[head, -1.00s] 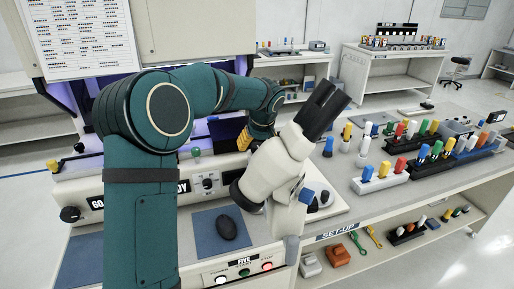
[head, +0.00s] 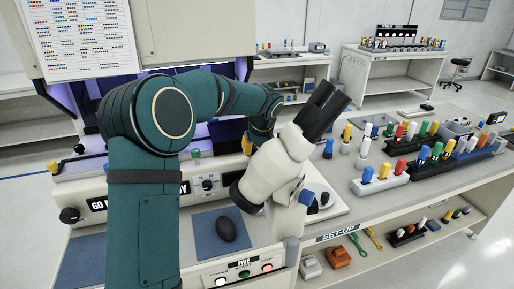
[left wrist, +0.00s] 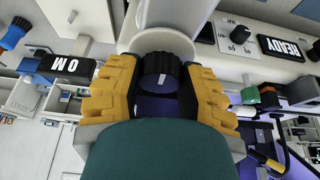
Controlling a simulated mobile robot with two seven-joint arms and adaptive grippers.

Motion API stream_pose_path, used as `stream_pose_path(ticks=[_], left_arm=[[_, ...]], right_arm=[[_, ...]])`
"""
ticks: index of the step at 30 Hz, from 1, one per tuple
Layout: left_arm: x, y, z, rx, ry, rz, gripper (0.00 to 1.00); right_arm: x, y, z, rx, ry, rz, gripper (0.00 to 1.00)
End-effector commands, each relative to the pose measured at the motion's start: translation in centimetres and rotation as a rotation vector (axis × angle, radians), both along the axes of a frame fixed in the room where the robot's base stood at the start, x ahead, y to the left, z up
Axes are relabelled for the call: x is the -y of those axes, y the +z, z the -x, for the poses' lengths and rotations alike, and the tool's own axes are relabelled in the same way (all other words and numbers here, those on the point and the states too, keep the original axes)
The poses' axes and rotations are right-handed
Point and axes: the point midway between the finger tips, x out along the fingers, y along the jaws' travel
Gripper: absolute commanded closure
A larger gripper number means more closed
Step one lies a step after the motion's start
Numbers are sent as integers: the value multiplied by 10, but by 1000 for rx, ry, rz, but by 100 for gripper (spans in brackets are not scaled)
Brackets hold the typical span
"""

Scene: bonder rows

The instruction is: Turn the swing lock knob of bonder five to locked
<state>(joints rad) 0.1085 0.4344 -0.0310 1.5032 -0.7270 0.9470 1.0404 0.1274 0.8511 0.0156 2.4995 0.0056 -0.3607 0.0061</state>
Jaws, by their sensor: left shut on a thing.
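In the left wrist view a black ridged knob (left wrist: 160,76) with a short white mark sits just below a white cylindrical part. The two yellow fingers of my left gripper (left wrist: 160,92) are closed on it from either side. The white mark points roughly along the picture's vertical. In the head view my left gripper (head: 247,143) shows only as a bit of yellow behind the white microscope head (head: 270,172); the knob is hidden there. The bonder's front panel carries a FIVE label (head: 244,263). My right gripper is in neither view.
The microscope with black eyepieces (head: 325,105) stands close to my left wrist. A blue pad (head: 206,222) with a black mouse-like puck (head: 227,229) lies in front. A selector dial (head: 208,185) is on the panel. The bench at right holds several coloured pegs in racks (head: 378,183).

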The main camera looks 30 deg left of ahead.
Motion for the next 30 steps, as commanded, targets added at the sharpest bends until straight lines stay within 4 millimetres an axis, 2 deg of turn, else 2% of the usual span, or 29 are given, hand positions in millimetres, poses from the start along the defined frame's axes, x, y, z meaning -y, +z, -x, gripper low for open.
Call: stream_pose_path(ticks=[11,20,30], left_arm=[[-1,0,0,-2,-135,0,97],[-2,0,1,-2,-396,1,97],[-2,1,1,-2,-717,3,97]], right_arm=[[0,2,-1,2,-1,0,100],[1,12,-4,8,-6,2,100],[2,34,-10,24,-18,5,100]])
